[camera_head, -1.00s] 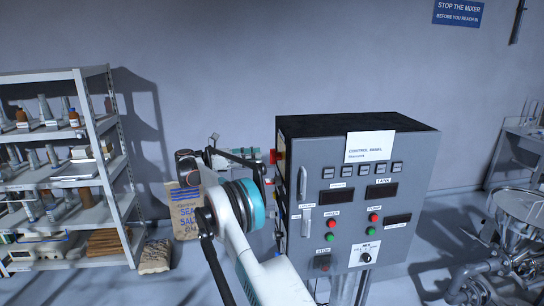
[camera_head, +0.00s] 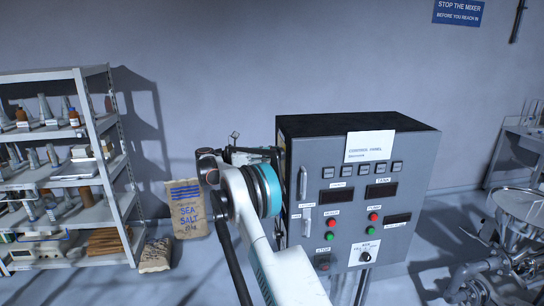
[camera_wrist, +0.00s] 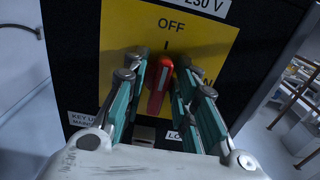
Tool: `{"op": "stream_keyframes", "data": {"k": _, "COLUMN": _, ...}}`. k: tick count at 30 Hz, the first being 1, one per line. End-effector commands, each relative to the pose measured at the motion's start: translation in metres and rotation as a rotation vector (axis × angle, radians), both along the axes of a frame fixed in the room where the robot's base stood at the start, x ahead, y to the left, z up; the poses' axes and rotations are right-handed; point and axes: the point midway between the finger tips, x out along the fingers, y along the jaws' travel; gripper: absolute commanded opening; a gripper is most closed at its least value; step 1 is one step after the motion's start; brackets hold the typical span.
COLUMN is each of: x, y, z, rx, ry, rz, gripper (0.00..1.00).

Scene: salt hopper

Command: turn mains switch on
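The mains switch has a red handle (camera_wrist: 160,85) on a yellow plate (camera_wrist: 208,40) on the dark side of the control cabinet, seen in the wrist view. The handle points up toward the OFF label, slightly tilted. Part of another label, ending in N, shows to its right. My gripper (camera_wrist: 162,68) has one finger on each side of the handle, with narrow gaps. It looks open; contact with the handle cannot be made out. In the head view, the control cabinet (camera_head: 410,170) stands right of my arm, and its left side with the switch is hidden.
The cabinet's front carries a door handle (camera_head: 304,183), several buttons and a dial (camera_head: 365,257). A metal shelf (camera_head: 96,125) and sea salt bags (camera_head: 187,208) stand to the left. A hopper (camera_head: 520,215) with pipes stands at the right.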

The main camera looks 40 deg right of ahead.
Motion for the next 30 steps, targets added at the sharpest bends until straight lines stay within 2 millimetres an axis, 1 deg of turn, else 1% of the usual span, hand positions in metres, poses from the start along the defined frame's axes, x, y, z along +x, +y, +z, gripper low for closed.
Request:
{"op": "stream_keyframes", "data": {"k": 8, "x": 0.0002, "y": 0.0002, "z": -0.0002, "rx": -0.011, "ry": -0.018, "rz": 0.001, "gripper": 0.02}}
{"op": "stream_keyframes", "data": {"k": 14, "x": 0.0000, "y": 0.0005, "z": -0.0010, "rx": -0.055, "ry": -0.090, "rz": 0.001, "gripper": 0.02}}
{"op": "stream_keyframes", "data": {"k": 20, "x": -0.0009, "y": 0.0010, "z": -0.0021, "rx": -0.137, "ry": -0.222, "rz": 0.002, "gripper": 0.02}}
{"op": "stream_keyframes", "data": {"k": 30, "x": -0.0024, "y": 0.0020, "z": -0.0023, "rx": -0.306, "ry": -0.498, "rz": 0.002, "gripper": 0.02}}
